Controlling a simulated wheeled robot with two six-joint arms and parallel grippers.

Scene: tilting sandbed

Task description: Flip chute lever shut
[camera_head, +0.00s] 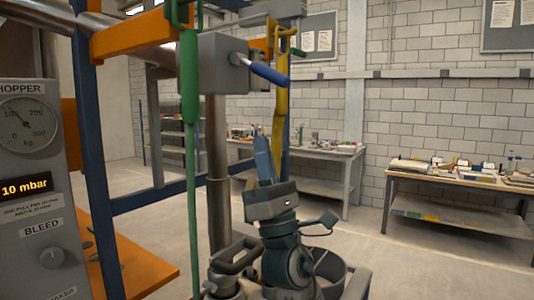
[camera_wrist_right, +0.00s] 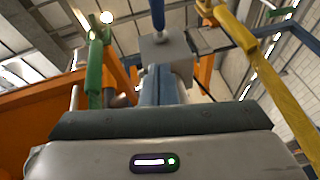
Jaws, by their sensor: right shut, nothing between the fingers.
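A lever with a blue grip (camera_head: 268,74) juts out to the right, tilted slightly down, from a grey box (camera_head: 222,64) on a metal post. I take it to be the chute lever; no label shows on it. In the right wrist view the blue grip (camera_wrist_right: 158,14) points up from the grey box (camera_wrist_right: 166,50). My right gripper (camera_head: 262,142) points upward below the lever, shut and empty, apart from it. Its fingers (camera_wrist_right: 159,86) show below the grey box in the wrist view. My left gripper is not in view.
A green hanging handle (camera_head: 189,75) and a yellow one (camera_head: 280,100) hang on either side of the lever. A blue frame post (camera_head: 92,150) and a gauge panel (camera_head: 35,190) stand left. Workbenches (camera_head: 450,178) line the back wall. Floor at right is clear.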

